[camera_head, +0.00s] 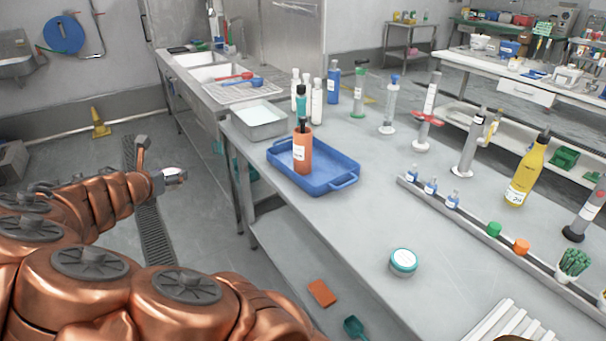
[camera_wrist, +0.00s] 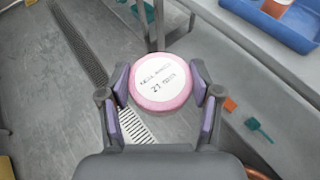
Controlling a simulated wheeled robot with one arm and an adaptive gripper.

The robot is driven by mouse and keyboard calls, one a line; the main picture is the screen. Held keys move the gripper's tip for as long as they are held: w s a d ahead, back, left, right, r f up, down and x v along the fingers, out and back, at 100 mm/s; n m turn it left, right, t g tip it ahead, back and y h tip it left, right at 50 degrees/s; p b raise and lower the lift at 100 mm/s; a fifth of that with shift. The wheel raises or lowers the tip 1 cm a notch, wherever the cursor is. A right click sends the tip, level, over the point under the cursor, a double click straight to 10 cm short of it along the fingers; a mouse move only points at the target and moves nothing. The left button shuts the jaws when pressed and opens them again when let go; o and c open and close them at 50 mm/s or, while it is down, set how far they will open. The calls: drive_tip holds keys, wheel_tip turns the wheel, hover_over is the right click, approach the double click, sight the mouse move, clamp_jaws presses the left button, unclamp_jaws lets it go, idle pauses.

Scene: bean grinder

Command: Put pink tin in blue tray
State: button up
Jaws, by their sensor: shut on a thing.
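The pink tin (camera_wrist: 160,88) is round, with a white lid label of dark writing, and sits between the two purple-padded fingers of my gripper (camera_wrist: 160,84) in the wrist view. In the head view my gripper (camera_head: 168,178) is left of the table, over the floor, with the tin (camera_head: 175,174) only partly visible. The blue tray (camera_head: 345,181) lies on the table to the right, apart from the tin. An orange bottle (camera_head: 304,157) with a dark cap stands in it. A corner of the tray (camera_wrist: 278,24) shows at the wrist view's top right.
A grey metal bin (camera_head: 259,122) and several bottles stand behind the tray. A rack rail (camera_head: 480,232) runs along the right. The tray's front right has free room.

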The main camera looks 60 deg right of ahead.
drive_tip(key=s+d+f+m+g+y+b, duration=0.15)
drive_tip(key=s+d+m+g+b, duration=0.3)
drive_tip(key=s, duration=0.45)
drive_tip(key=s+d+f+m+g+b, duration=0.1)
drive_tip(key=s+d+f+m+g, duration=0.3)
drive_tip(key=s+d, duration=0.45)
drive_tip(key=s+d+f+m+g+y+b, duration=0.1)
drive_tip(key=s+d+m+g+b, duration=0.35)
drive_tip(key=s, duration=0.45)
drive_tip(key=g+p, duration=0.1)
drive_tip(key=p, duration=0.1)
hover_over(318, 183)
drive_tip(key=a, duration=0.1)
drive_tip(key=shift+f+h, duration=0.25)
drive_tip(key=shift+f, duration=0.7)
drive_tip(key=shift+w+d, duration=0.1)
drive_tip(key=shift+d, duration=0.4)
drive_tip(key=shift+f+b, duration=0.35)
drive_tip(key=shift+f, duration=1.4)
drive_tip(key=shift+f, duration=0.3)
